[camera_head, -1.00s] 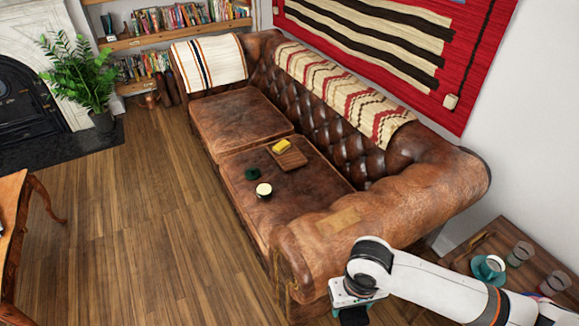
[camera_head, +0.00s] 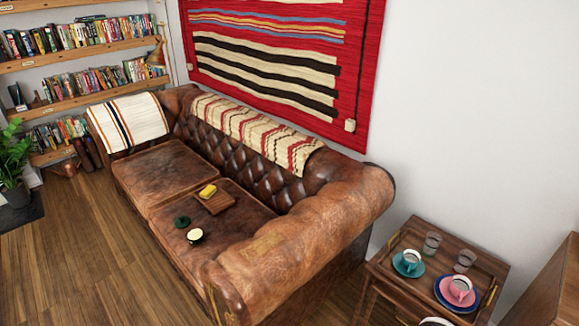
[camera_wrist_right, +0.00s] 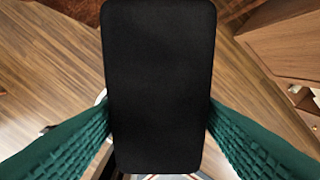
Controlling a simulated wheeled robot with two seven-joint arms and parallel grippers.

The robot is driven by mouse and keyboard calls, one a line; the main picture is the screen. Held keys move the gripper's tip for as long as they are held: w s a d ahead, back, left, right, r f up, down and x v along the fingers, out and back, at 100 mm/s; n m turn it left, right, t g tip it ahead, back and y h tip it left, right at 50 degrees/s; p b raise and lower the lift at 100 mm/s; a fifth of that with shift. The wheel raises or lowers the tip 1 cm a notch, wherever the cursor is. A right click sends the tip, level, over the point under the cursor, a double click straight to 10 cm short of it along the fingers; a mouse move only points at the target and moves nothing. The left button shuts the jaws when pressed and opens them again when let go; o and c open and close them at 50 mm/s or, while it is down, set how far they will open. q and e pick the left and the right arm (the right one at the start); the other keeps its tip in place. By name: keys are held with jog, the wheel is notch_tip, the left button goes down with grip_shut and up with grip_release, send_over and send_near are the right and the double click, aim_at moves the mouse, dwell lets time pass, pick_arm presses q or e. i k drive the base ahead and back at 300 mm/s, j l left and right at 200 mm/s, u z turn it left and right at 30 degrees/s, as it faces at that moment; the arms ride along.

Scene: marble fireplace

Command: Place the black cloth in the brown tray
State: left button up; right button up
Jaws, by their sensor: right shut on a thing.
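A flat black rectangular piece, which I take as the black cloth (camera_wrist_right: 160,60), fills the middle of the right wrist view. My right gripper (camera_wrist_right: 158,108) is shut on it, with a green ribbed finger at each side. My left gripper is in neither view.
Wooden floor (camera_head: 85,245) at left is open.

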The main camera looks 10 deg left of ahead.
aim_at(220, 204)
jog(key=i+j+z, duration=0.1)
jog(key=j, duration=0.2)
jog(key=i+j+z, duration=0.1)
jog(key=j, duration=0.25)
jog(key=i+j+z, duration=0.1)
jog(key=i+j, duration=0.15)
jog(key=i+j+z, duration=0.1)
jog(key=j, duration=0.3)
jog(key=i+j+z, duration=0.1)
jog(key=j, duration=0.25)
jog(key=i+j, duration=0.15)
jog(key=j, duration=0.35)
jog(key=i+j, duration=0.2)
jog(key=j, duration=0.3)
jog(key=i+j, duration=0.15)
jog(key=j, duration=0.35)
jog(key=i+j, duration=0.2)
jog(key=j, duration=0.25)
jog(key=i+j, duration=0.15)
jog(key=j, duration=0.35)
jog(key=i+j, duration=0.15)
jog(key=j, duration=0.35)
jog(key=i+j, duration=0.2)
jog(key=j, duration=0.3)
jog(key=i+j, duration=0.15)
jog(key=j, duration=0.35)
